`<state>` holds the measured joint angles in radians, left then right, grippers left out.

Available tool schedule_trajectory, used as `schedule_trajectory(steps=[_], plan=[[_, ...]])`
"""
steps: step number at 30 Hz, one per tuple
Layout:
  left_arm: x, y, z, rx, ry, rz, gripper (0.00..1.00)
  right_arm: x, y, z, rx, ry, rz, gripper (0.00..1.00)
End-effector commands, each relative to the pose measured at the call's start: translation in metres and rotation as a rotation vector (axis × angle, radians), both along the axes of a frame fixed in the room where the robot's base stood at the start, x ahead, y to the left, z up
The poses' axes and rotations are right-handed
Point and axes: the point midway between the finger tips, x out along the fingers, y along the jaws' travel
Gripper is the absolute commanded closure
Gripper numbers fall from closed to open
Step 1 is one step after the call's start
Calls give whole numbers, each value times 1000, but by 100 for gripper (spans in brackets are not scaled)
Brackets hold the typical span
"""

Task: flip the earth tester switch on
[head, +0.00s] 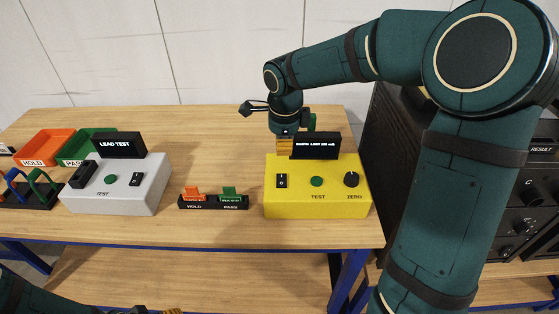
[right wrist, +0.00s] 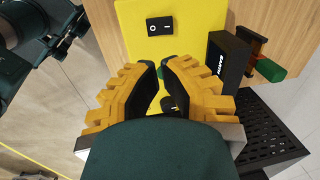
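The earth tester is a yellow box (head: 316,203) on the table, right of centre in the head view. Its top has a black rocker switch (head: 282,181) at left, a green TEST button (head: 317,182) and a black ZERO knob (head: 351,179). A black display (head: 317,147) stands at its back. The switch (right wrist: 160,26), marked O and I, lies just beyond the fingertips in the right wrist view; its position is unclear. My right gripper (right wrist: 162,68) points down over the tester, fingers partly apart and empty. My left gripper (head: 158,311) barely shows at the bottom edge.
A grey lead tester (head: 120,190) stands at left, with orange (head: 48,146) and green (head: 88,144) trays behind it. A small HOLD/PASS holder (head: 213,202) sits between the testers. A black rack (head: 525,190) stands at right. The back middle of the table is clear.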

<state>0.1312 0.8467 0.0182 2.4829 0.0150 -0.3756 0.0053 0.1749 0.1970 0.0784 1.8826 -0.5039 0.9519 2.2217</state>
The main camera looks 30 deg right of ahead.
Motion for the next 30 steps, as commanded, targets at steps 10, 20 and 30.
schedule_trajectory(steps=[10, 20, 30], plan=[[0, 0, 0, 0, 0, 1, 53, -2, -6, 9, -11, 1, -55, 100], [0, 0, -1, 0, 0, 0, 53, -1, -7, -7, -11, 4, -53, 100], [0, 0, -6, 1, 0, 0, 53, 6, -12, -72, -9, 4, -53, 100]])
